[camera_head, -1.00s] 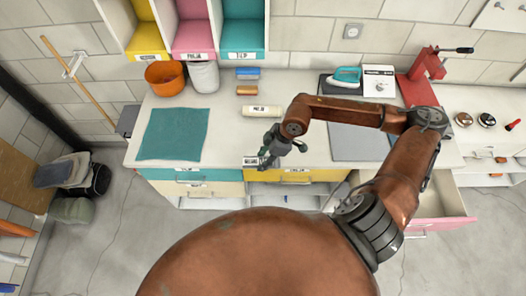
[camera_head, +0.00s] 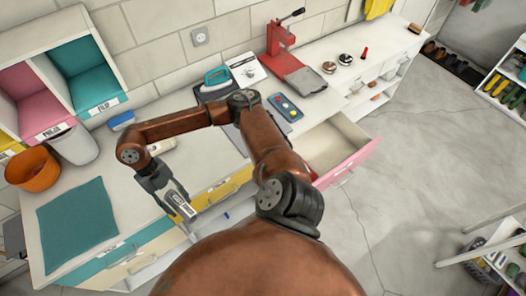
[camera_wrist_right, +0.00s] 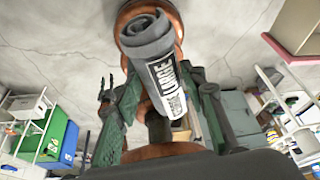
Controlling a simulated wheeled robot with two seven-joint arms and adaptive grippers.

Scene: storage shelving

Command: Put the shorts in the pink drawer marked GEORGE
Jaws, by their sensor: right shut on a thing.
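In the head view the roll's label (camera_head: 184,208) shows at the gripper, in front of the yellow drawer. The pink drawer (camera_head: 348,166) is pulled open to the right of my right arm. My left gripper is out of view.
The worktop bears a teal cloth (camera_head: 76,226), an orange pot (camera_head: 32,168), a teal iron (camera_head: 216,78) and a red press (camera_head: 282,40). Another roll (camera_head: 161,146) lies behind my forearm. Open floor (camera_head: 400,150) lies to the right of the pink drawer.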

